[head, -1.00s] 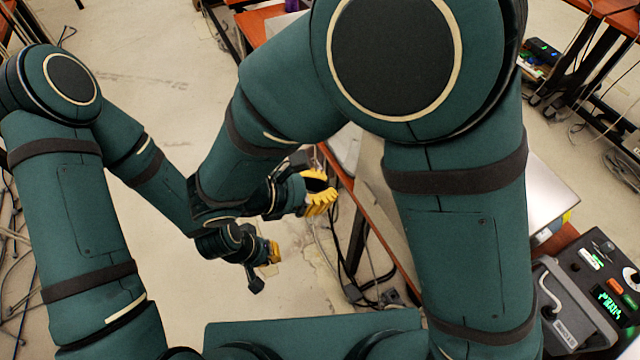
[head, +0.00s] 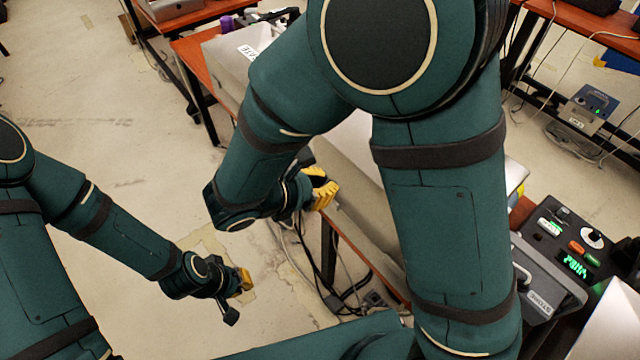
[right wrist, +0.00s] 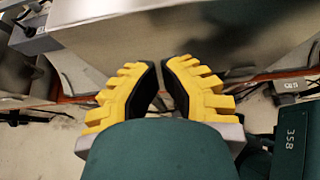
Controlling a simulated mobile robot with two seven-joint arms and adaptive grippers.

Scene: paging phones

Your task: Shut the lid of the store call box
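The store call box (head: 538,302), dark grey with a white label reading STORE, is at the lower right of the head view, partly behind my right arm. A raised grey frame-like part (head: 552,272) stands beside a black panel with buttons and a green display (head: 572,263). I cannot tell clearly how its lid stands. My right gripper (head: 325,192) is well left of the box, by a table edge; its yellow fingers (right wrist: 162,70) are apart and empty in the right wrist view. My left gripper (head: 246,281) hangs over the floor, far from the box, its fingers too small to judge.
A large grey metal case (right wrist: 190,35) is right in front of my right gripper. An orange-topped table (head: 362,252) has cables under it. Another box (head: 590,105) with a lit panel is at the far right. Open floor (head: 90,130) lies to the left.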

